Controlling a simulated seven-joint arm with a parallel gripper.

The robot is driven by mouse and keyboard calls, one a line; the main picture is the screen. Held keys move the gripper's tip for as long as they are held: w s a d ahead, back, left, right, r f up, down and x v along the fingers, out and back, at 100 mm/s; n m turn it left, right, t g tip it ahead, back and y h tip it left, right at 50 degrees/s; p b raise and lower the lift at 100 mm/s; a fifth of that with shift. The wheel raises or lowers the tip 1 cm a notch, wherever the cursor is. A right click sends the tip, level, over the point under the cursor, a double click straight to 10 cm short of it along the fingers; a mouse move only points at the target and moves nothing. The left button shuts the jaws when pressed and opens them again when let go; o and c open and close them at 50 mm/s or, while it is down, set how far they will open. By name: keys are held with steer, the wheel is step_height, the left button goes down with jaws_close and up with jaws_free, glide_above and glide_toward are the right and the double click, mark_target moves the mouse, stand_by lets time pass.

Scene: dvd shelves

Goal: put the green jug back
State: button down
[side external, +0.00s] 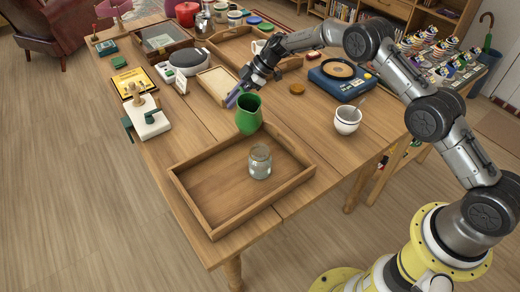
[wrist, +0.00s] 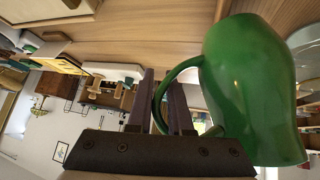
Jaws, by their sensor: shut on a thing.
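The green jug (side external: 248,114) is upright at the far edge of the large wooden tray (side external: 192,203) in the side view. Its base overlaps the tray's back rim, and I cannot tell whether it touches anything. My gripper (side external: 236,96) comes in from behind the jug on its upper left and is shut on its handle. In the wrist view, the jug (wrist: 245,85) fills the right side, and its handle loop passes between the fingers of my gripper (wrist: 163,90).
A glass jar (side external: 260,163) stands inside the tray, close to the jug. A white mug (side external: 347,120) is to the right, beside the blue record player (side external: 342,80). The tray's left half is clear.

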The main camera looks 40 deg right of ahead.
steer(key=shift+w+g, duration=0.2)
steer(key=shift+g, duration=0.2)
steer(key=shift+d, duration=0.1)
